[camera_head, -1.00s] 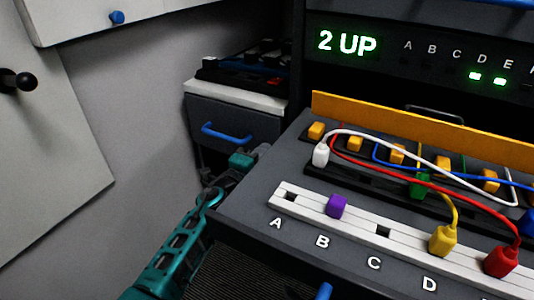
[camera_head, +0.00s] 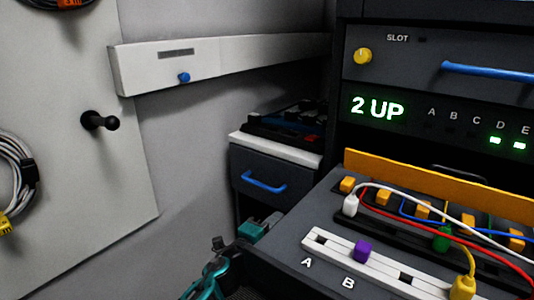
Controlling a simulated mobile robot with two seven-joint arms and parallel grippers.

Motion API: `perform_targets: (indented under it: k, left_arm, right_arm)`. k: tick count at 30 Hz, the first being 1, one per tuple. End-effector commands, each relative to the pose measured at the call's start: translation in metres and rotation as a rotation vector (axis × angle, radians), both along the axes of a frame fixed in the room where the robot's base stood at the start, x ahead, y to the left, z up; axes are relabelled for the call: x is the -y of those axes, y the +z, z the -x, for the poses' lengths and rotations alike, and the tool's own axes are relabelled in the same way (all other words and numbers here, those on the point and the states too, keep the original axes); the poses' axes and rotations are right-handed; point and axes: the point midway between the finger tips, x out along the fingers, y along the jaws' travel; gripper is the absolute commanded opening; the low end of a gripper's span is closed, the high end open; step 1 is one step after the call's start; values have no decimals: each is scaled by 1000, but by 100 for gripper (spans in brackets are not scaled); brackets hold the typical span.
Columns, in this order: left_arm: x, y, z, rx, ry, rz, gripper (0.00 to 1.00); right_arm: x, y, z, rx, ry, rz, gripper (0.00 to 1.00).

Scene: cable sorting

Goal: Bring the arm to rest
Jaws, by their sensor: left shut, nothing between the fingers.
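My left arm comes in at the bottom, teal and dark. Its left gripper (camera_head: 262,222) is shut and empty beside the left edge of the grey cable console (camera_head: 290,262); its fingertips are small and hard to make out. A yellow plug (camera_head: 462,288) is at the lower right edge. A white plug (camera_head: 350,205) with a white cable is in the back row. My right gripper is not in view.
A grey drawer unit (camera_head: 250,185) with a blue handle stands behind the arm. A white wall drawer (camera_head: 150,70) and a board with a black peg (camera_head: 95,120) and a coiled cable (camera_head: 15,175) are at left. The display (camera_head: 377,107) reads "2 UP", with green lights under D and E.

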Motion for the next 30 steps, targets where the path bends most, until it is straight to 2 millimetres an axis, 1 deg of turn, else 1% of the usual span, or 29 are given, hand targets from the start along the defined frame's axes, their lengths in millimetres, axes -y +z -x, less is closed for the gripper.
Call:
perform_targets:
  k: [1,2,5,8,11,12,14,15,17,18,21,24,27,30]
  left_arm:
    - [-10,-10,9,-44,35,57,0]
    - [-17,-15,15,-74,61,100,0]
    - [-48,-35,40,-200,170,270,0]
    - [-82,-56,73,-345,285,448,0]
    - [-112,-76,110,-491,391,614,0]
    - [-123,-84,127,-551,432,676,0]
    - [-138,-94,153,-643,489,767,0]
    - [-147,-99,171,-703,525,823,0]
    - [-157,-104,197,-789,571,905,0]
    - [-163,-107,214,-845,598,950,0]
    - [-171,-109,249,-964,649,1047,0]
    - [-175,-108,273,-1049,678,1110,0]
    - [-176,-107,286,-1095,692,1142,0]
    - [-176,-106,289,-1106,695,1150,0]
  right_arm:
    - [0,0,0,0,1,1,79]
    - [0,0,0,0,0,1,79]
    - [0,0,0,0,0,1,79]
    - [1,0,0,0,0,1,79]
    - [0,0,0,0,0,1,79]
    - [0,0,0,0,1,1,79]
    - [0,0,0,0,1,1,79]
    - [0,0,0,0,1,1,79]
    - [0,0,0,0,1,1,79]
    - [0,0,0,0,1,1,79]
    - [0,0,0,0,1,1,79]
    - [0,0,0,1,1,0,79]
    - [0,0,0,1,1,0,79]
    - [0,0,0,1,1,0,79]
